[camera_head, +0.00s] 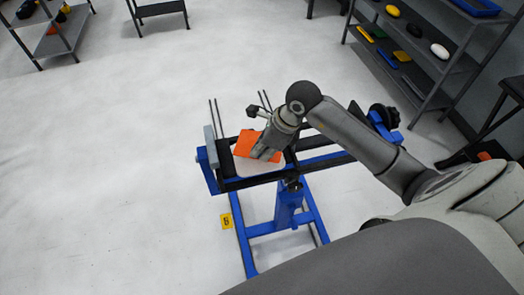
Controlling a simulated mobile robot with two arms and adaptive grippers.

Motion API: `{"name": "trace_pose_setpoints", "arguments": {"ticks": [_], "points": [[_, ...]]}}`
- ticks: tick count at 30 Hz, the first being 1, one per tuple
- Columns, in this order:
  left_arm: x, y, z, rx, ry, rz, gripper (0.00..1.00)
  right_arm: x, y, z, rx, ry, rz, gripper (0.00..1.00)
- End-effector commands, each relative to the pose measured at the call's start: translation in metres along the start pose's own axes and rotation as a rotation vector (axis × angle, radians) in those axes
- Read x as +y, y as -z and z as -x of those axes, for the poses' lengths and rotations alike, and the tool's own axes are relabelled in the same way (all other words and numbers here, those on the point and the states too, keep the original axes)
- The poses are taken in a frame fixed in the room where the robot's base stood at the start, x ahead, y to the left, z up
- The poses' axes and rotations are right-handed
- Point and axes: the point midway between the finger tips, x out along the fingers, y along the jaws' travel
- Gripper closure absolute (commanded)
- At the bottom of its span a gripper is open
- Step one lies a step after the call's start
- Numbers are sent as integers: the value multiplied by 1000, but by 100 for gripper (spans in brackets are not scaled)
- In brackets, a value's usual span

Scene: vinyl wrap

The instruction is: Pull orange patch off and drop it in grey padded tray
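The orange patch (245,141) lies over the upper part of a white panel (247,169) on the blue and black stand. My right gripper (260,155) reaches down from the right, and its fingers are at the right half of the patch. It hides part of the patch and panel. I cannot tell whether the fingers are open or closed on the patch edge. My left gripper is not in view. I cannot make out a grey padded tray.
The blue stand frame (240,233) rests on the pale floor, with a small yellow marker (226,221) beside it. A dark shelf (425,75) holding several coloured items stands at upper right. A dark table (513,88) is at the right edge. The left floor is clear.

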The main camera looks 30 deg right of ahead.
Motion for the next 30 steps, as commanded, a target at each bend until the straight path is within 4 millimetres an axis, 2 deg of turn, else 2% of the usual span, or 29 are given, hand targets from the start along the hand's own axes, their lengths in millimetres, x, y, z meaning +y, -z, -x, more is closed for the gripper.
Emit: {"name": "trace_pose_setpoints", "arguments": {"ticks": [19, 30], "points": [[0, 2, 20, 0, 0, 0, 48, 0, -13, 32, 0, 1, 1, 100], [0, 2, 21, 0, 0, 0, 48, 0, -14, 34, 0, 0, 0, 100]]}}
